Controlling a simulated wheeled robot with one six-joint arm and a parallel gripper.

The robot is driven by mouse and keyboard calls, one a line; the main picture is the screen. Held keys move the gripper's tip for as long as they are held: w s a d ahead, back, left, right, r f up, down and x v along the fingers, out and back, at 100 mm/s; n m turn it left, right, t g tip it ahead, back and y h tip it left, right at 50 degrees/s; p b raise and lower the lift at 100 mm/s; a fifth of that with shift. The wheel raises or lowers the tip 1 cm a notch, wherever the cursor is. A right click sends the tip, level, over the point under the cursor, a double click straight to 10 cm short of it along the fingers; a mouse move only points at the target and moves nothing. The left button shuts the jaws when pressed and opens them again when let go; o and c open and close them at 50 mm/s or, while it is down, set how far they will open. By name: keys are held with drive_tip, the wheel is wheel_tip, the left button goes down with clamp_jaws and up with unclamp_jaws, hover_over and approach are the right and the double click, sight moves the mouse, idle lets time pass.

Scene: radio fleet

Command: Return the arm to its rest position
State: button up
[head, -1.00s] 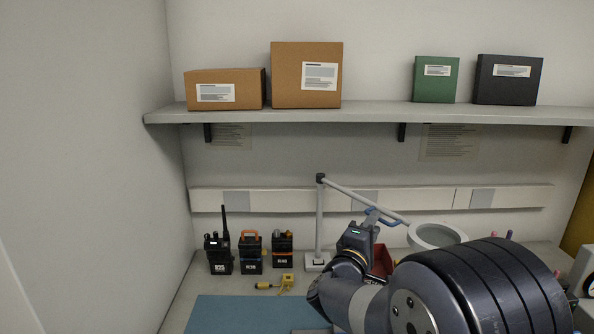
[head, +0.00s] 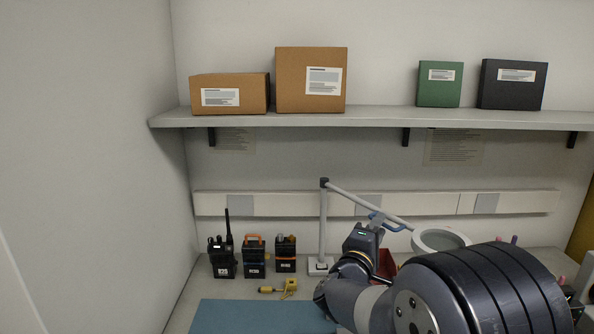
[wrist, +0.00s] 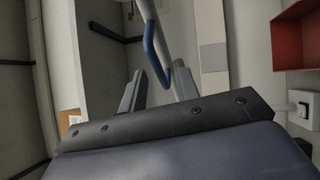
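My arm reaches in from the lower right of the head view, its dark, ribbed link large in front. My gripper (head: 368,236) is at the far end, by the lamp arm. In the wrist view my gripper (wrist: 158,85) shows two grey fingers standing apart. A blue handle (wrist: 153,50) of the lamp appears between or beyond them; I cannot tell its depth. No held object is visible. The blue handle also shows in the head view (head: 384,220), close to the fingertips.
The magnifier lamp (head: 323,225) stands behind my gripper, its ring (head: 440,238) to the right. Radios (head: 222,258) and battery packs (head: 254,258) stand left, with a yellow item (head: 290,285) before them. A red bin (head: 387,265) is partly hidden. A shelf (head: 370,119) with boxes runs above.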

sight(391, 219)
drive_tip(key=v, duration=0.8)
drive_tip(key=shift+w+d+r+n+t+y+b, duration=0.3)
drive_tip(key=shift+w+d+b, duration=0.35)
drive_tip(key=shift+w+d, duration=0.9)
drive_tip(key=shift+w+d+r+n+t+y+b, duration=0.25)
drive_tip(key=shift+w+d+b, duration=0.4)
drive_tip(key=shift+w+d, duration=0.9)
drive_tip(key=shift+w+d+r+n+t+y+b, duration=0.15)
drive_tip(key=shift+w+d+r+y+b, duration=0.3)
drive_tip(key=shift+w+d, duration=1.1)
drive_tip(key=shift+w+a+f, duration=0.1)
drive_tip(key=shift+w+a, duration=0.3)
drive_tip(key=shift+a, duration=0.1)
